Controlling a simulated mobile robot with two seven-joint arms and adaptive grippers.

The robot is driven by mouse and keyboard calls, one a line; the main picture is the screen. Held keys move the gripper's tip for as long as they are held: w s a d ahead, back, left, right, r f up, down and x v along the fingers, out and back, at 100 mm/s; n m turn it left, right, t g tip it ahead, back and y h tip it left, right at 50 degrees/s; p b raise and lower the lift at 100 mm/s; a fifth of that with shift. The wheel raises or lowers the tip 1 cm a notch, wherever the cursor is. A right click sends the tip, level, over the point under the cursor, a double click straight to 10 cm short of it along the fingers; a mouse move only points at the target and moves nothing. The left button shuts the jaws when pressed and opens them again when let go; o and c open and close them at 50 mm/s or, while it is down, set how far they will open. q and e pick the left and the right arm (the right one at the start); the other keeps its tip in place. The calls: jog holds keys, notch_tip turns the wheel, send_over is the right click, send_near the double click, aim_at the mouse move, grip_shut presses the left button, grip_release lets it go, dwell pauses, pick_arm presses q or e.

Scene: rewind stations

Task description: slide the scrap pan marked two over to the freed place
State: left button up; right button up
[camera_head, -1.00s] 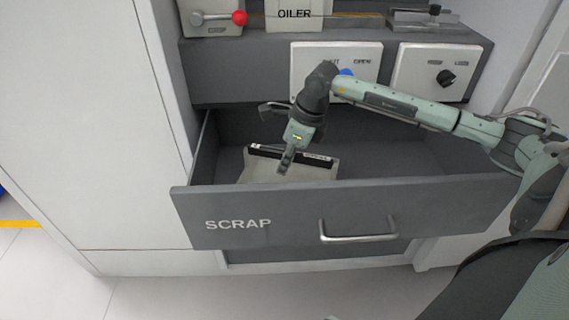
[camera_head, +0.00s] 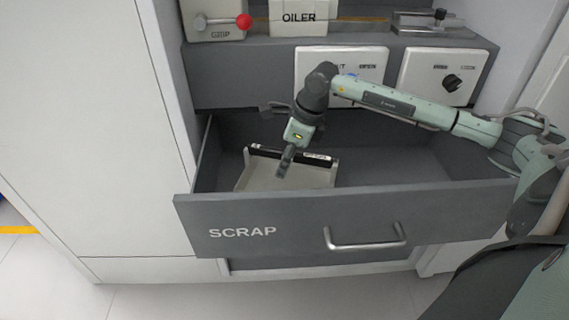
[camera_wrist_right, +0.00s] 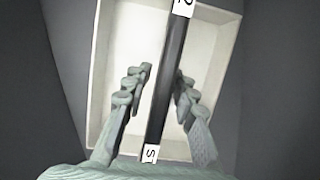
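The scrap pan (camera_head: 262,175) is a shallow pale tray with a black bar across it. It lies inside the open drawer marked SCRAP (camera_head: 330,222), left of the middle. In the right wrist view the black bar (camera_wrist_right: 168,85) runs down the pan (camera_wrist_right: 118,45), with a white tag reading 2 at its far end and another tag at its near end. My right gripper (camera_head: 284,165) reaches down over the pan. Its fingers (camera_wrist_right: 162,82) are apart, one on each side of the bar; contact is not clear. My left gripper is out of view.
The drawer floor right of the pan (camera_head: 390,172) is bare. The drawer front with its metal handle (camera_head: 365,242) stands nearest.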

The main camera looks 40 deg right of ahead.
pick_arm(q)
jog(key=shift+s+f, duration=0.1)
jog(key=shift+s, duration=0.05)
pick_arm(e)
jog(key=shift+o, duration=0.2)
jog(key=v, duration=1.2)
jog(key=shift+a, duration=0.1)
